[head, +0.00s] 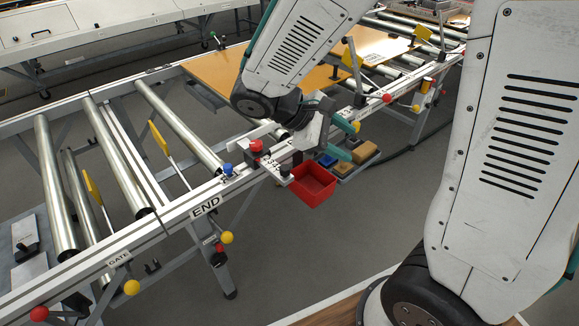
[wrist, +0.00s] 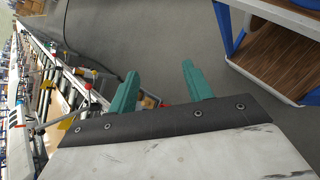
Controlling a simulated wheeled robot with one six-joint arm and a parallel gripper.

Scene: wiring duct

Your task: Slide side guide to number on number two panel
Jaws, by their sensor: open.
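My gripper (head: 346,139) is in the middle of the head view, beside the near rail of the roller conveyor and just above and right of a red bin. Its two teal fingers are apart with nothing between them; the wrist view also shows the gripper (wrist: 160,72) open and empty. A small plate with dark marks (head: 274,163) and a red knob (head: 256,147) sit on the near rail, left of the gripper. I cannot tell which part is the side guide, and no number two is readable. A tan panel (head: 212,72) lies across the rollers, partly hidden by my arm.
The red bin (head: 312,186) hangs below the rail. Yellow paddles (head: 158,138) stand along the conveyor. Small boxes (head: 363,153) sit beyond the bin. The floor in front is clear.

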